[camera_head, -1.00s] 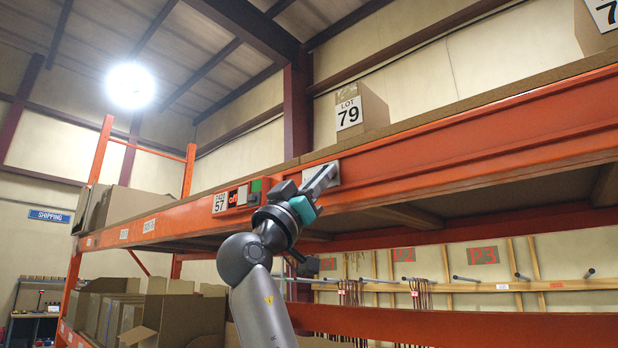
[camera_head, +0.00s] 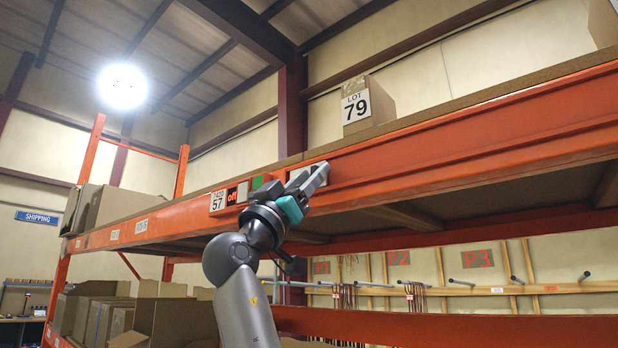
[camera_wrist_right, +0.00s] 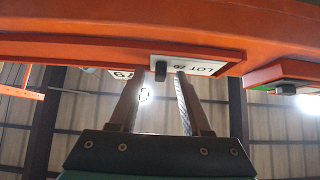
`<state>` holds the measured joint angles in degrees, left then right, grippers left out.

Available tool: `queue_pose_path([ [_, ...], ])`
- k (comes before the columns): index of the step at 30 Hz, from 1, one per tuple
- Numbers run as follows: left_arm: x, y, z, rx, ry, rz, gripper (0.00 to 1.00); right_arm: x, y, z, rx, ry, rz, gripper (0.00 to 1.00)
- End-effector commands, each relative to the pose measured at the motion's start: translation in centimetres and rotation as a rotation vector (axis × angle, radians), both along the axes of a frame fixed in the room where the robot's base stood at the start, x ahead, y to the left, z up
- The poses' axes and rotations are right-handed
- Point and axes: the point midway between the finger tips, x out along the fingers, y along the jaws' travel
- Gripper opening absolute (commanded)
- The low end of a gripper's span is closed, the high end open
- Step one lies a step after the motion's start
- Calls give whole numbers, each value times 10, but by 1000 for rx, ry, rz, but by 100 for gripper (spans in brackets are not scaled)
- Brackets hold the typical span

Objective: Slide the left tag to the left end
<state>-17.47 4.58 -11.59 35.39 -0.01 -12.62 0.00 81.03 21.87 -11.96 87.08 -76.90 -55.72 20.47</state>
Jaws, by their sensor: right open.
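A white tag (camera_wrist_right: 203,66) marked LOT, upside down in the right wrist view, sits on the orange beam with a dark knob (camera_wrist_right: 160,71) on it. It lies close to the end of its orange strip that is on the right in that view. In the head view the tag is mostly hidden behind my right gripper (camera_head: 309,182). My right gripper also shows in the right wrist view (camera_wrist_right: 158,74), open, with the knob between its fingertips and no clear contact. The number on the tag is hard to read. My left gripper is out of view.
The orange beam (camera_head: 450,160) runs across the head view. A panel with an "off" label (camera_head: 237,194) and a green block is left of the gripper. A LOT 79 box (camera_head: 375,103) stands on the shelf above. Cartons (camera_head: 170,321) fill the lower left.

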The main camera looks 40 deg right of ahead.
Motion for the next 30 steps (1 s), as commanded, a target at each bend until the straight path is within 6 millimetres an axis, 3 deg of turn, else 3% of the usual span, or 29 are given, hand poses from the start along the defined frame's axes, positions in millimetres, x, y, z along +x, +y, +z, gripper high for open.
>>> queue_pose_path([
  [7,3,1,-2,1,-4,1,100,0,2,-2,-1,0,0,48],
  [11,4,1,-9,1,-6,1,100,0,12,-14,-1,1,2,48],
  [24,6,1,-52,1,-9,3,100,-6,82,-86,0,1,3,48],
  [30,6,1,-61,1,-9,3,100,-8,102,-104,0,1,2,48],
])
